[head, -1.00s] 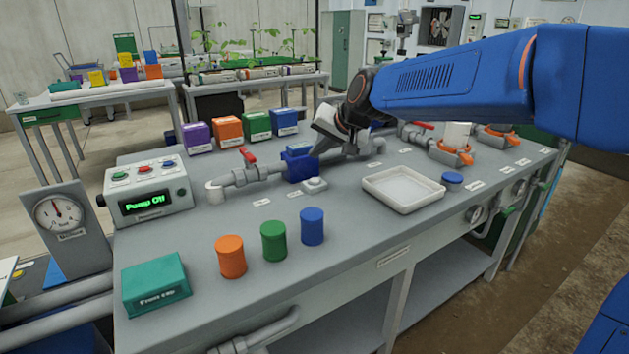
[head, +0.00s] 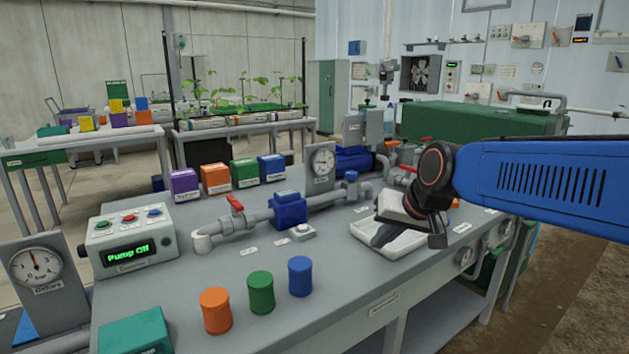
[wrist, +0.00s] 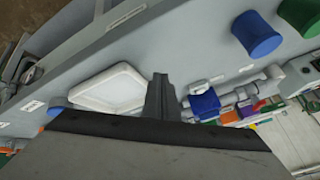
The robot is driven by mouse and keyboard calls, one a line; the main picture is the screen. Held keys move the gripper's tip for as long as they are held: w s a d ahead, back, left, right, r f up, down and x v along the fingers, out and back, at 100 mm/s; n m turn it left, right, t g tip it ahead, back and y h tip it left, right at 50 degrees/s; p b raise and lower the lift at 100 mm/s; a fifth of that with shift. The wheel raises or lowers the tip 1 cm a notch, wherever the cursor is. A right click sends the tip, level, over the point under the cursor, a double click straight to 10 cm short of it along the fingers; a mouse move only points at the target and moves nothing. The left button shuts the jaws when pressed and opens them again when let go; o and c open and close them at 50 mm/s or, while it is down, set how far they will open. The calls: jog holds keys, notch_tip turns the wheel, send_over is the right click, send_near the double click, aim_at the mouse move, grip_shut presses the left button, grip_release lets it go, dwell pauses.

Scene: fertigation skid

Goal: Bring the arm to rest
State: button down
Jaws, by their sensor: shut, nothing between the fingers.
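My gripper (head: 384,236) is at the right of the head view, in front of the white tray (head: 408,238) and hiding part of it. In the wrist view my gripper's fingers (wrist: 160,92) are together, with nothing held between them. The white tray (wrist: 108,88) shows just left of the fingers there, and a blue valve body (wrist: 204,105) shows to their right. I cannot tell the exact height of my gripper above the bench. My blue arm reaches in from the right edge.
On the grey bench (head: 350,285) stand orange (head: 216,311), green (head: 261,293) and blue (head: 300,276) cylinders. A control box (head: 131,245) reads "Pump Off". Pipes with a red-handled valve (head: 236,203) run behind. Bare bench lies between the cylinders and the tray.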

jog(key=s+d+f+h, duration=0.1)
jog(key=s+d+f, duration=0.2)
jog(key=s, duration=0.4)
jog(key=s+d+f+g+h, duration=0.1)
jog(key=s+d+f, duration=0.3)
jog(key=s+d, duration=0.2)
jog(key=s+d+f+h, duration=0.1)
jog(key=s+d+f, duration=0.3)
jog(key=s, duration=0.6)
jog(key=shift+d+f+g, duration=0.25)
jog(key=shift+d+g, duration=0.05)
jog(key=shift+d, duration=0.35)
jog(key=shift+w, duration=0.1)
